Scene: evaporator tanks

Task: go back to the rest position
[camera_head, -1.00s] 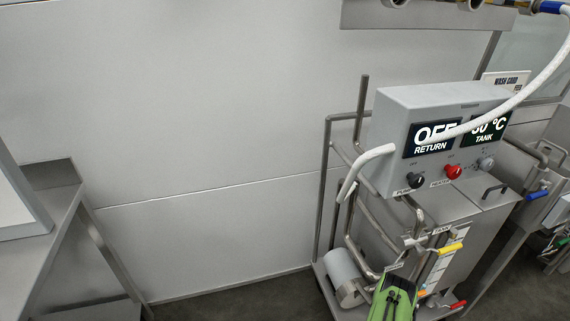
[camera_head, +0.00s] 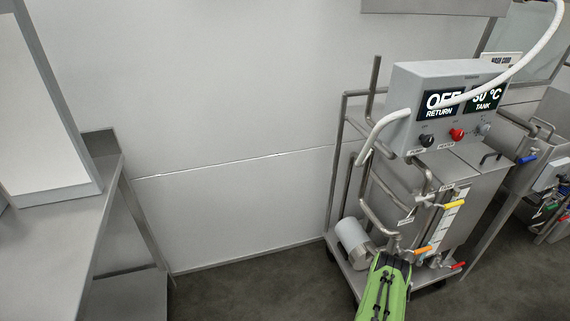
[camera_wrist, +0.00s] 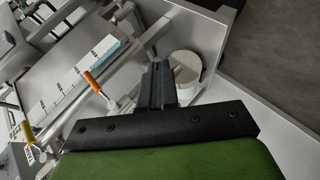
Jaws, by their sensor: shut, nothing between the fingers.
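My gripper (camera_wrist: 157,84) shows in the wrist view as dark fingers held together, with nothing between them. In the head view my green arm end (camera_head: 384,288) is at the bottom, in front of the wheeled wash cart (camera_head: 337,262), and hides part of its lower frame. The gripper's fingertips are hard to make out there. In the wrist view the fingers point toward a pale cylinder (camera_wrist: 186,66) on the cart, with an orange-handled valve (camera_wrist: 93,82) to their left. Whether they touch anything cannot be told.
The cart carries a grey control box (camera_head: 445,105) reading OFF and 30 °C, and a white hose (camera_head: 385,125). Yellow (camera_head: 454,205) and red (camera_head: 457,265) valve handles stick out. A steel table (camera_head: 75,240) stands at left. Floor between table and cart is clear.

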